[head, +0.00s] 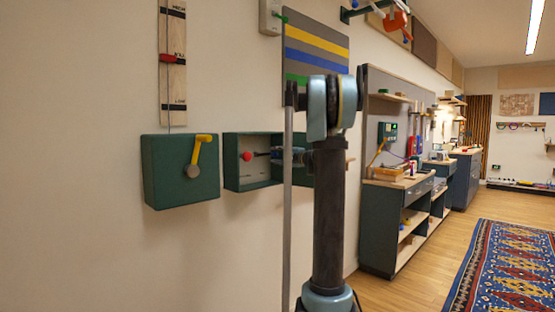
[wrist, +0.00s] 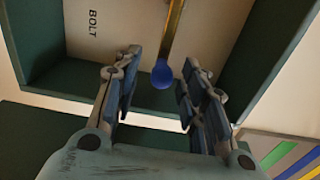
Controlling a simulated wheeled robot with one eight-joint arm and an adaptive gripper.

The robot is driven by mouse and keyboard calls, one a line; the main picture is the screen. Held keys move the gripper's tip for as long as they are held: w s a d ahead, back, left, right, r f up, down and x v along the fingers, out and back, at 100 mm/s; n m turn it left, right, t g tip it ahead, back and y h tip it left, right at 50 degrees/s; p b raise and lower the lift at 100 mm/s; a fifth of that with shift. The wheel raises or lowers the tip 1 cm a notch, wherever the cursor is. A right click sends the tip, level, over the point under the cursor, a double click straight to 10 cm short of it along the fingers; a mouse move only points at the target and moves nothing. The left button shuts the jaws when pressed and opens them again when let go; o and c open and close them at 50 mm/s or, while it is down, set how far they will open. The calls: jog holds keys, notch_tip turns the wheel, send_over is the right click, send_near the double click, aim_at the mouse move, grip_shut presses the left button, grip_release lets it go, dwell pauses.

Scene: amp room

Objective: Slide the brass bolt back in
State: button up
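The brass bolt (wrist: 173,32) shows in the wrist view as a thin rod ending in a blue ball knob (wrist: 162,76). It lies inside a dark green open box (wrist: 70,75) whose pale back panel reads "BOLT". My gripper (wrist: 163,60) is open, with one finger on either side of the knob and visible gaps between. The knob appears untouched. In the head view the open box (head: 232,183) is on the wall, and my gripper (head: 277,154) is partly hidden behind my arm at its right side. The bolt cannot be made out clearly there.
A red knob (head: 246,156) shows inside the open box. A closed green box with a yellow lever (head: 200,152) is to its left, below a wooden scale board (head: 173,90). A striped panel (head: 315,55) hangs above. A workbench (head: 395,215) stands to the right.

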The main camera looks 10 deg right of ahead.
aim_at(264, 155)
grip_shut()
jog(key=shift+s+a, duration=0.7)
jog(key=shift+a, duration=0.2)
jog(key=shift+s+a, duration=0.65)
jog(key=shift+a, duration=0.2)
grip_release()
jog(key=shift+a, duration=0.1)
jog(key=v, duration=1.2)
